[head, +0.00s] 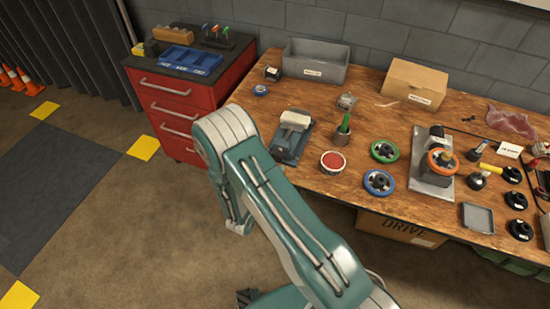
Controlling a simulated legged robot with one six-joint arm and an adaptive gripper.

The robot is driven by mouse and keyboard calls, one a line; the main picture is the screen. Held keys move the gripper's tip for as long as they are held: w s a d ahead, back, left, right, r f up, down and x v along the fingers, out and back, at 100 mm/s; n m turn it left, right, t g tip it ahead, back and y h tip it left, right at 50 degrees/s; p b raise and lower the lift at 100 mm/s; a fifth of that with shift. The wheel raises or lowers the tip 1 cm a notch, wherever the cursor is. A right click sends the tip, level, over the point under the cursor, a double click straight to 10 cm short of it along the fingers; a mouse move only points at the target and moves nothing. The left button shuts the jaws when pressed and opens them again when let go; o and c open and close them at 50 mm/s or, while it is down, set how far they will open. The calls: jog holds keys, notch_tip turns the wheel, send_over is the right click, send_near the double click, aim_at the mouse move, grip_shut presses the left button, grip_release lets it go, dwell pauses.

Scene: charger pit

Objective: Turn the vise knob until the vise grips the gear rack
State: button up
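A grey-teal device with a pale block on top (290,136) sits at the left part of the wooden bench and looks like a small vise; its knob is not clear at this size. A second fixture (436,182), a grey plate with an orange ring and dark post, stands at the right. I cannot tell which thing is the gear rack. My arm is folded in front of the bench, with its elbow left of the vise-like device. My gripper does not show clearly anywhere.
The wooden bench (352,194) also holds a grey bin (315,68), cardboard box (414,84), green ring (384,151), blue ring (379,183), red-topped round tin (333,162) and grey tray (477,218). A red drawer cabinet (176,105) stands left. Floor in front is clear.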

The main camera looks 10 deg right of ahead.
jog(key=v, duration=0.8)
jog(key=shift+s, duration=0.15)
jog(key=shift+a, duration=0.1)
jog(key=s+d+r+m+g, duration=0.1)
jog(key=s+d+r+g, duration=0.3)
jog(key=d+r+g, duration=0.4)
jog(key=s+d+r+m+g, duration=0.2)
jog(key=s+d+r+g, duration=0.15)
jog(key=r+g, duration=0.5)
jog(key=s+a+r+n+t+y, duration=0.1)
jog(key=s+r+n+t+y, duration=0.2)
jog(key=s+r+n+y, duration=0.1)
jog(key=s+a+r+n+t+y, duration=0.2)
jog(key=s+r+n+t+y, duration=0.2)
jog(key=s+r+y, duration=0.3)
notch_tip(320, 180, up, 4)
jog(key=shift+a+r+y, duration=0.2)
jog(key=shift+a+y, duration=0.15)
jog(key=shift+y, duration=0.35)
